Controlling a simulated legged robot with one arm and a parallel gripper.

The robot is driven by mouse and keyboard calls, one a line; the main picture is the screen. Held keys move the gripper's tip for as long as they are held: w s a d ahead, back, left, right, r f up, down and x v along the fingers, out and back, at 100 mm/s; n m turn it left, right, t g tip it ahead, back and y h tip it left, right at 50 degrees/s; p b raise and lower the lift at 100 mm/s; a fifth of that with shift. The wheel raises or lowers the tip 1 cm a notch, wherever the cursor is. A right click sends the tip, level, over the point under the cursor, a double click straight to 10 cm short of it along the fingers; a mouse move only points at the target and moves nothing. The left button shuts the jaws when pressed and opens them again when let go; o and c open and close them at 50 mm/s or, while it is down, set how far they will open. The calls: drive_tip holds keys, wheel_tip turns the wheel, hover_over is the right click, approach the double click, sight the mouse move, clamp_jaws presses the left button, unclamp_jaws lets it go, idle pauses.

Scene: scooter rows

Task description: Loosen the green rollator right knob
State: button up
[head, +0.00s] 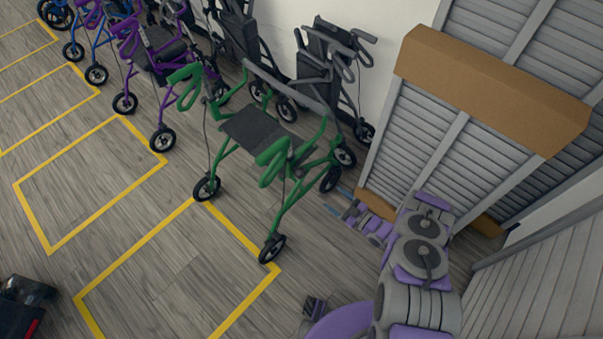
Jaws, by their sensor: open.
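The green rollator (283,205) stands upright in the middle of the head view. It has green handles, a dark seat (258,132) and black wheels. One green handle (272,165) is on the near side and another is at the far left. A small dark part shows by the near handle, but I cannot tell whether it is the right knob. My gripper (338,200) is open and empty, low to the right of the rollator's frame. It appears apart from the rollator. Its bluish fingers point left.
Purple (155,65) and blue (97,40) rollators stand at the upper left, with dark ones (325,65) along the white wall. A slatted grey panel with a brown band (490,88) stands right. Yellow-marked floor (95,185) is open at left.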

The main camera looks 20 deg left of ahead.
sight(303, 175)
drive_tip(key=b+x, duration=0.2)
drive_tip(key=x, duration=1.5)
drive_tip(key=shift+a, duration=0.2)
drive_tip(key=c, duration=1)
